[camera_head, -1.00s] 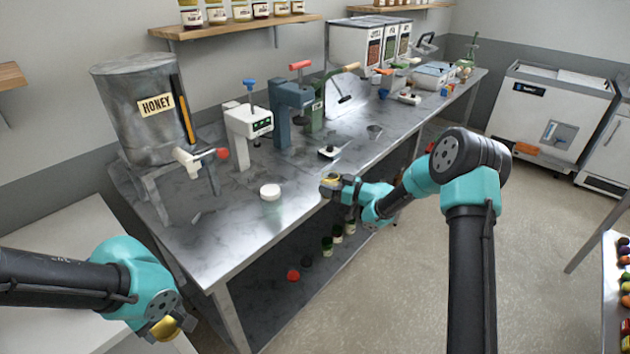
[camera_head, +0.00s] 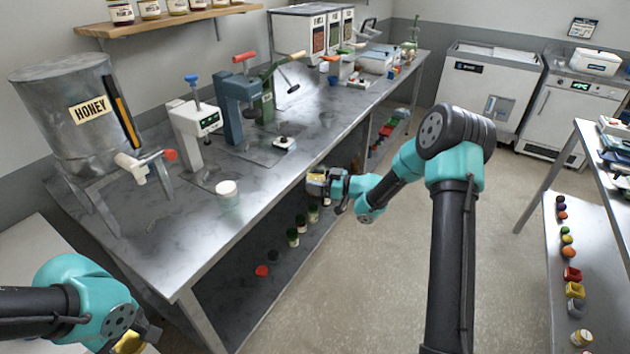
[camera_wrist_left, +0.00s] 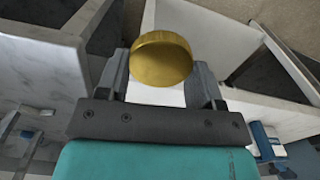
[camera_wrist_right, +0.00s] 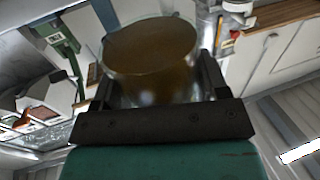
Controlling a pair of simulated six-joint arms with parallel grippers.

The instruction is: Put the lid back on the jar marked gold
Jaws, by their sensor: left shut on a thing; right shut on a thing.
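My left gripper (camera_wrist_left: 162,85) is shut on a gold lid (camera_wrist_left: 162,58), a flat round disc held between the fingertips. The gold lid also shows low in the head view (camera_head: 130,342), at the picture's bottom left. My right gripper (camera_wrist_right: 155,85) is shut on an open glass jar (camera_wrist_right: 152,60) with brown contents. In the head view the jar (camera_head: 317,178) is held in front of the bench's front edge, well apart from the lid. No marking on the jar can be read.
Small jars and a red lid (camera_head: 262,271) sit on the lower shelf.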

